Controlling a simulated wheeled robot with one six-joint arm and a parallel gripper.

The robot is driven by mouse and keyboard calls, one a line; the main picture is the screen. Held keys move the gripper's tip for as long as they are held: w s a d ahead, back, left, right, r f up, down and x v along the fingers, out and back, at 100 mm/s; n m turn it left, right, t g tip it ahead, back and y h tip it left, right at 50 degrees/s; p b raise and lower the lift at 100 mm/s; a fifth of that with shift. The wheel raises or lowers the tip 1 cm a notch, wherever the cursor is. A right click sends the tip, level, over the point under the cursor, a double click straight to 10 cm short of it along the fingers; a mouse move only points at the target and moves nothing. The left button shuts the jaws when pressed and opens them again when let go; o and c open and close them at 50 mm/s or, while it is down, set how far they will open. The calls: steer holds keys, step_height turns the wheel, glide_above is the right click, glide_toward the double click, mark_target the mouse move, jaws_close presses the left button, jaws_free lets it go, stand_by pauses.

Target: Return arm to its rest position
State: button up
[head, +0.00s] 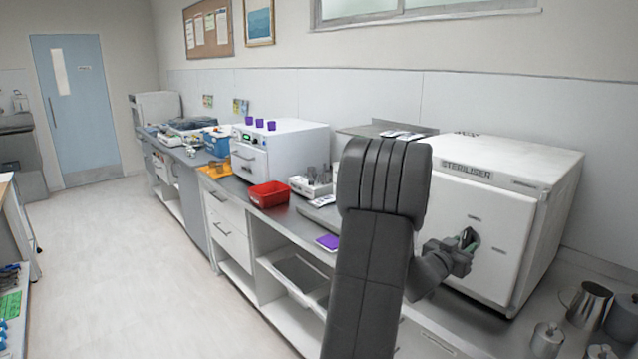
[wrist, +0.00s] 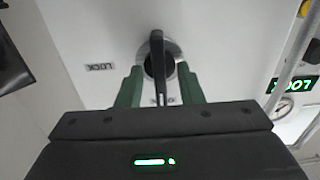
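The white steriliser (head: 490,220) stands on the counter at the right, with its front door closed. My gripper (head: 466,246) is at the door's handle. In the wrist view the black lever handle (wrist: 157,62) sits on a round mount, and the green fingers of my gripper (wrist: 159,72) lie on either side of it. A gap shows between each finger and the lever, so the gripper looks open. A LOCK label (wrist: 99,67) appears upside down beside the handle. A second label is partly hidden behind the lever.
Metal jugs (head: 587,303) stand right of the steriliser. A red bin (head: 268,195) and a white machine (head: 280,150) stand left along the counter. The floor (head: 140,260) at left is clear.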

steer(key=shift+w+d+f+m+b, duration=0.15)
steer(key=shift+w+d+m+b, duration=0.05)
steer(key=shift+m+b, duration=0.2)
steer(key=shift+s+a+m+b, duration=0.15)
steer(key=shift+m+b, duration=0.2)
steer(key=shift+m, duration=0.55)
steer(key=shift+m+b, duration=0.3)
steer(key=shift+m, duration=0.5)
steer(key=m+b, duration=0.1)
steer(key=m, duration=0.2)
steer(key=shift+m, duration=1.6)
steer(key=shift+r, duration=0.2)
